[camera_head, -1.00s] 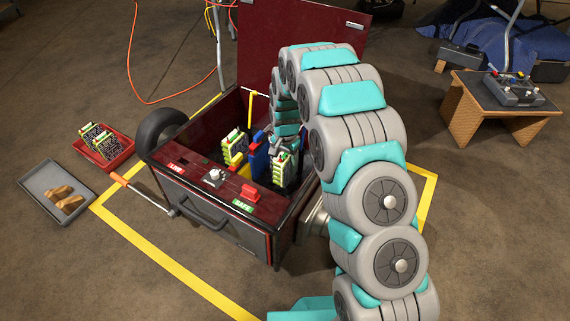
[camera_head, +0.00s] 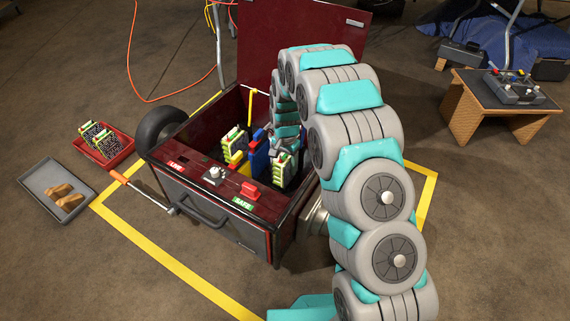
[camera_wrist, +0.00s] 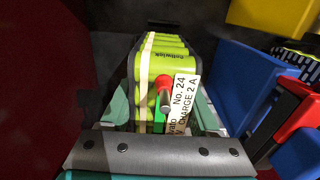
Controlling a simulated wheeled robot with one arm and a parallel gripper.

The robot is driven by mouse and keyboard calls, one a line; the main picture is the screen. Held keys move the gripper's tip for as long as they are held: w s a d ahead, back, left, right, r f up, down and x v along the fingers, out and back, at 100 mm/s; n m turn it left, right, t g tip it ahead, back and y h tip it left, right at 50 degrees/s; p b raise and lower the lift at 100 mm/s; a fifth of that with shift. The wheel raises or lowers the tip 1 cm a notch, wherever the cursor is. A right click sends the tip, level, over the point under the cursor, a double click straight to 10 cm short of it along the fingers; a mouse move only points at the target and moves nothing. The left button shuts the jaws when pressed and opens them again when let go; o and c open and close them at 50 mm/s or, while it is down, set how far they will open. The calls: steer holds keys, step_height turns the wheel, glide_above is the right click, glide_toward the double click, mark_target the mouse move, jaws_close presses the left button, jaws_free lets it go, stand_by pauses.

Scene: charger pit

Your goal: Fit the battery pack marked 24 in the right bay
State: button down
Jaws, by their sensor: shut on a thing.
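The battery pack marked 24 (camera_wrist: 165,75) is yellow-green, with a white label reading "No. 24, CHARGE 2 A" and a pale strap. In the wrist view my gripper (camera_wrist: 160,115) is shut on it, a jaw on each side. In the head view the pack (camera_head: 284,170) sits low inside the open dark-red chest (camera_head: 196,197), at its right side. My gripper is mostly hidden there behind the pack and my arm. The bay's floor and the pack's lower end are hidden, so I cannot tell whether it is seated.
Another similar pack (camera_head: 234,143) stands in the chest's left part. Blue and yellow parts (camera_head: 258,155) lie between them. The raised lid (camera_head: 305,45) stands behind. A red tray (camera_head: 105,157) with packs and a grey tray (camera_head: 57,190) lie on the floor at left.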

mark_target(285, 155)
steer(key=shift+w+f, duration=0.1)
steer(key=shift+f, duration=0.5)
stand_by(0.3)
steer(key=shift+c, duration=0.2)
jaws_free()
steer(key=shift+w+d+r, duration=0.1)
steer(key=shift+r, duration=3.75)
